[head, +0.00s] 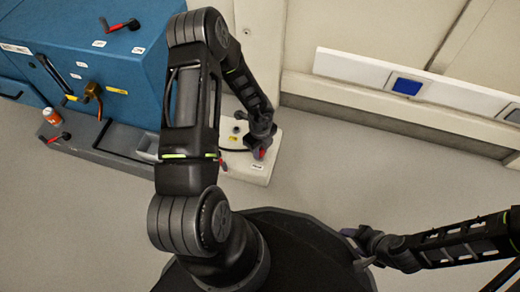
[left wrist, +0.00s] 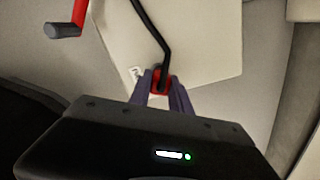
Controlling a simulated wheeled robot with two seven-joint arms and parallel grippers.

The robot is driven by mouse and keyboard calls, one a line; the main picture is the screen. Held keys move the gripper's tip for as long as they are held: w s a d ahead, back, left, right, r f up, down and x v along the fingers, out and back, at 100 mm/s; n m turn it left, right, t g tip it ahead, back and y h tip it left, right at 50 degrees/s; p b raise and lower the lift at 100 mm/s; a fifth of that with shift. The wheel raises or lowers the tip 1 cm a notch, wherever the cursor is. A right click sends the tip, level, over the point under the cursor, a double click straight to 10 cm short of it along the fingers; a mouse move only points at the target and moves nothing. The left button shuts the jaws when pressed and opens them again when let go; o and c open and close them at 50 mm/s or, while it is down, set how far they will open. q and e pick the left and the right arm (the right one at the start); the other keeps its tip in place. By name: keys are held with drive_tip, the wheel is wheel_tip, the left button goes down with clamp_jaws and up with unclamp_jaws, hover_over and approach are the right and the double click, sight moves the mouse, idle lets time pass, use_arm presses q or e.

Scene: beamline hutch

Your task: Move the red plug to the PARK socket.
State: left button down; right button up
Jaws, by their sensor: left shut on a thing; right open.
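The red plug (head: 260,154) is at the front right part of the pale panel, beside a small white label. It also shows in the left wrist view (left wrist: 163,83), with a black cable running up from it. My left gripper (head: 263,146) is shut on the red plug, its purple fingers (left wrist: 162,88) on either side of it. The fingers hide whether the plug sits in a socket, and the label is too small to read. My right gripper (head: 356,248) is open and empty, low at the right over the grey floor.
The pale panel (head: 262,172) adjoins a dark grey ledge (head: 100,152) in front of a blue cabinet (head: 115,65). An orange can (head: 52,116) and a red-handled lever (head: 55,137) are at the left. A white wall rail (head: 345,70) with a blue square runs along the right. The grey floor is clear.

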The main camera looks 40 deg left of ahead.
use_arm(q)
drive_tip(key=shift+f, duration=0.15)
drive_tip(key=c, duration=1.1)
unclamp_jaws()
wheel_tip(320, 180, up, 8)
drive_tip(key=p, duration=0.4)
drive_tip(key=shift+f, duration=0.1)
